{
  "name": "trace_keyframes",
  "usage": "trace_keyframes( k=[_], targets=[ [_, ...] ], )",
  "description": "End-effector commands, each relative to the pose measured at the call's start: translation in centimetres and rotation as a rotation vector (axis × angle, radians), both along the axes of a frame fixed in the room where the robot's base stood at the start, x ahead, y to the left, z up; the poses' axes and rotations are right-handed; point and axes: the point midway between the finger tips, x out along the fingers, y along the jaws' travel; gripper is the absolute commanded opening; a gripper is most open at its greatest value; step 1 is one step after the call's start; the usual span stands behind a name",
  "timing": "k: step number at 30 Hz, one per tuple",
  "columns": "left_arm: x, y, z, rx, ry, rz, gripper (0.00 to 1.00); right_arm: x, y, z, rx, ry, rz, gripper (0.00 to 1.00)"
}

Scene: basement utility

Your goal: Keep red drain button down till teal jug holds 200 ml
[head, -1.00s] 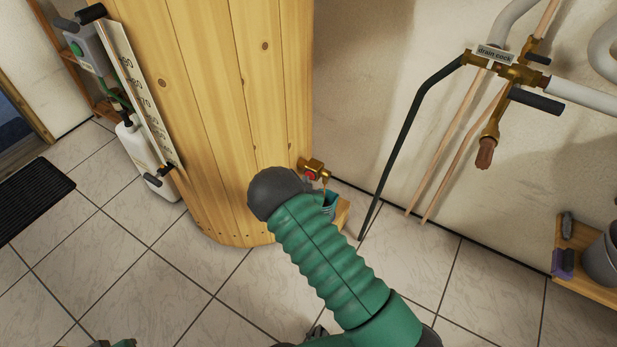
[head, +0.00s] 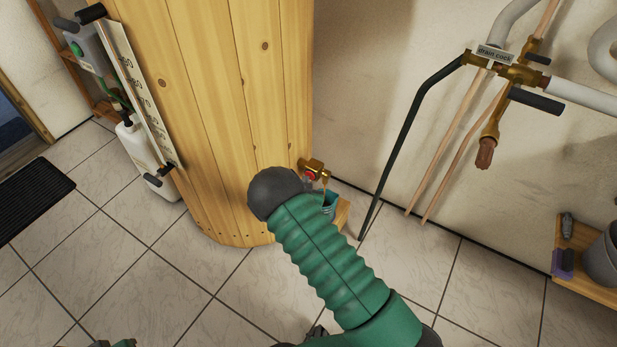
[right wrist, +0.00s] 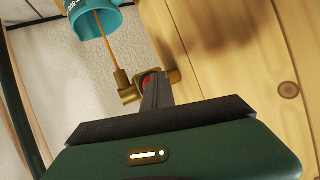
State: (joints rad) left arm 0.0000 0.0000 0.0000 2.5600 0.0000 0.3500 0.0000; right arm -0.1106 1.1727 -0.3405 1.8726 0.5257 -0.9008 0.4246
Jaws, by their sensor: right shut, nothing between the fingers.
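The teal jug (head: 329,206) stands beneath a brass tap (head: 315,168) at the foot of the wooden barrel. A thin amber stream runs from the tap into the jug, also seen in the right wrist view (right wrist: 96,22). The marks on its side are too small to read and the liquid level is hidden. The red drain button (right wrist: 147,82) is on the tap. My right gripper (right wrist: 154,88) is shut and empty, its fingertips against the button and partly covering it. In the head view my arm hides most of that gripper. My left gripper is not clearly in view.
The wooden barrel (head: 230,110) fills the left centre, with a scale board (head: 140,95) on its side. A dark pipe (head: 395,135) slopes to the floor right of the jug. A low wooden shelf (head: 590,285) with a grey bucket stands at the right. Tiled floor is open in front.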

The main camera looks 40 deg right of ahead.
Motion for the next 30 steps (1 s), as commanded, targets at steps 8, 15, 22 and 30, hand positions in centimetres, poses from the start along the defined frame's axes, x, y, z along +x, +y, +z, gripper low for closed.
trace_keyframes(
  k=[8,15,22,30],
  targets=[
    [0.0,0.0,0.0,0.0,0.0,0.0,0.36,0.0,-0.1,0.0,-0.001,0.0,-0.001,0.0],
    [0.0,0.0,0.0,0.0,0.0,0.0,0.36,0.0,-0.1,0.0,-0.001,0.0,-0.001,0.0],
    [0.0,0.0,0.1,0.0,0.0,0.0,0.36,0.0,0.1,0.1,-0.001,-0.001,0.0,0.0],
    [0.0,0.0,0.6,0.0,0.0,0.0,0.36,-0.6,1.4,0.1,0.001,-0.001,0.001,0.0]
  ],
)
